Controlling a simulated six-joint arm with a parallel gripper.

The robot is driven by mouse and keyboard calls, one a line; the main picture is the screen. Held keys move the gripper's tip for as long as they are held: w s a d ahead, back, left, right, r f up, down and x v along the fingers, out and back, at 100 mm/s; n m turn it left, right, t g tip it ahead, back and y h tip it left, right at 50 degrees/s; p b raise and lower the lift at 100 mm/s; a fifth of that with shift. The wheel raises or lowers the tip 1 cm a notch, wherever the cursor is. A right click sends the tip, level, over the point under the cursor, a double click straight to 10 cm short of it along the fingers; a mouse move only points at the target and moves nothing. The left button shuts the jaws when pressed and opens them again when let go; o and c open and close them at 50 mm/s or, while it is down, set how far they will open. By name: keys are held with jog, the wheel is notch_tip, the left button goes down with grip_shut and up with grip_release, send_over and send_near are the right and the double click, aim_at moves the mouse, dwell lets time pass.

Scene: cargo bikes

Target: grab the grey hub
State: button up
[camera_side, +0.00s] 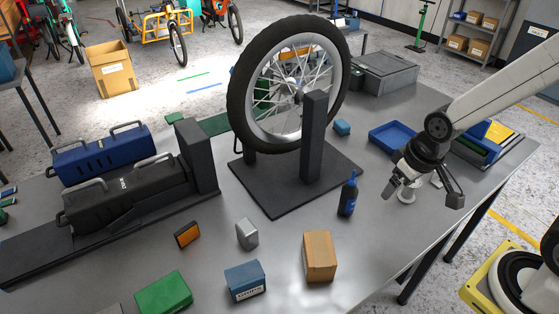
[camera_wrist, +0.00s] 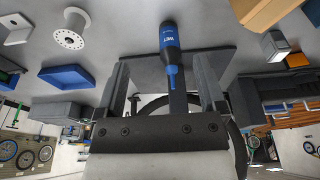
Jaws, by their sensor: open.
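The grey hub (camera_wrist: 71,37) is a pale, spool-shaped piece with a holed flange. It lies in the upper left of the wrist view, outside the space between my fingers. In the side view, the hub (camera_side: 406,196) is on the table just under my gripper, partly hidden by it. My gripper (camera_side: 421,191) is open and empty above the table's right part. In the wrist view, both fingers of my gripper (camera_wrist: 161,65) stand apart, with a dark blue bottle (camera_wrist: 170,45) showing beyond them.
The same bottle (camera_side: 348,196) stands left of my gripper, beside the wheel stand (camera_side: 270,190) holding a tall spoked wheel (camera_side: 340,75). A blue tray (camera_side: 391,137) is behind my gripper. A tan box (camera_side: 319,257) and several small boxes lie nearer the front.

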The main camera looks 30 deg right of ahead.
jog(key=shift+r, duration=0.1)
jog(key=shift+w+v, duration=0.55)
jog(key=shift+v, duration=1.95)
jog(key=w+d+m+t+y, duration=0.3)
jog(key=d+m+y, duration=0.9)
jog(key=d+m, duration=1.2)
send_near(408, 191)
jog(key=f, duration=0.1)
jog(key=w+f, duration=0.1)
jog(key=shift+a+f+t, duration=0.15)
jog(key=shift+f+t, duration=0.15)
jog(key=shift+x, duration=3.95)
jog(key=shift+r, duration=0.1)
grip_shut()
